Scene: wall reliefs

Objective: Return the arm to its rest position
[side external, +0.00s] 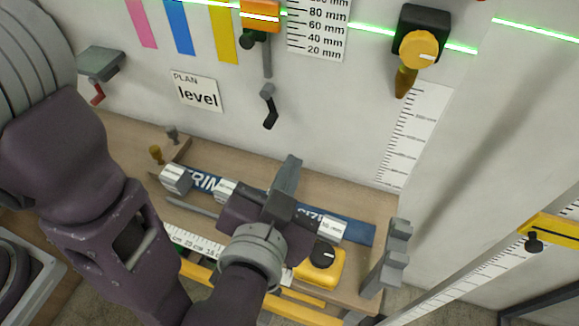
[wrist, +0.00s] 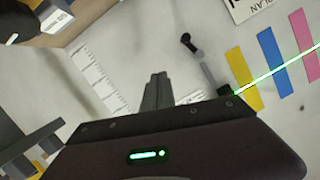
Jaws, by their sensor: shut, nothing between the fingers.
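My gripper (side external: 290,172) is in the middle of the side view, above the wooden bench and in front of the wall. Its fingers point up and toward the wall. In the wrist view its two fingers (wrist: 155,92) are together with nothing between them. My arm reaches in from the left and bottom of the side view. The gripper hides part of the blue size strip (side external: 358,232) on the bench behind it.
A yellow device with a black knob (side external: 322,254) sits right of my wrist. A grey stepped block (side external: 395,258) stands at the bench's right end. The wall carries a crank (side external: 268,106), a yellow-knobbed box (side external: 418,48) and a "level" sign (side external: 197,92).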

